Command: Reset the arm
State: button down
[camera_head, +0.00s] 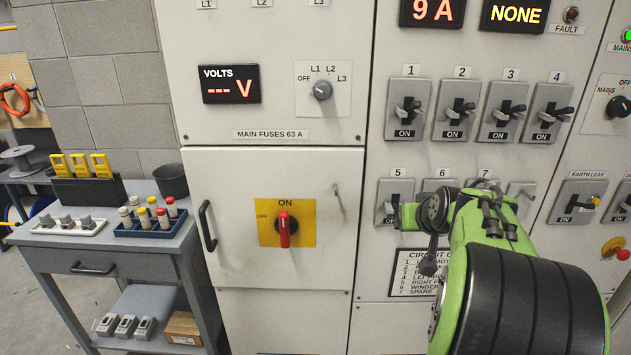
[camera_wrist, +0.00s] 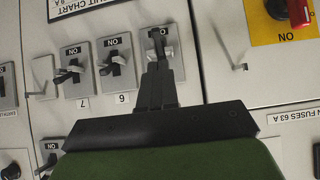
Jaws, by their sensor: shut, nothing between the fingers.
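My gripper (camera_wrist: 157,70) is shut and empty in the wrist view, its dark fingers together in front of the switch of breaker 5 (camera_wrist: 177,62). I cannot tell whether they touch it. In the head view my green and black arm comes in from the lower right and reaches towards the lower row of breakers. It hides much of breakers 6 and 7 there. Breaker 5 (camera_head: 386,196) shows partly beside my wrist. In the wrist view, which is upside down, breaker 6 (camera_wrist: 117,66) and breaker 7 (camera_wrist: 74,76) read ON.
The cabinet front has a red main switch on a yellow plate (camera_head: 287,222), a door handle (camera_head: 207,226) and breakers 1 (camera_head: 406,109), 2 (camera_head: 457,109), 3 (camera_head: 504,109) and 4 (camera_head: 549,113). A grey workbench (camera_head: 110,252) with small parts stands at the left.

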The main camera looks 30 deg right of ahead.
jog(key=s+a+r+n+y+p, duration=0.1)
jog(key=a+r, duration=0.1)
jog(key=a, duration=0.7)
jog(key=s+a+r+n+y+p, duration=0.1)
jog(key=a+n+y+p, duration=0.1)
jog(key=a, duration=0.7)
jog(key=s+a+f+n+g+y+p, duration=0.2)
jog(key=s+a+n+g, duration=0.1)
jog(key=s+a, duration=1.1)
jog(key=shift+s+f, duration=0.3)
jog(key=shift+s, duration=0.4)
jog(key=c, duration=1.8)
grip_release()
jog(key=shift+d, duration=0.1)
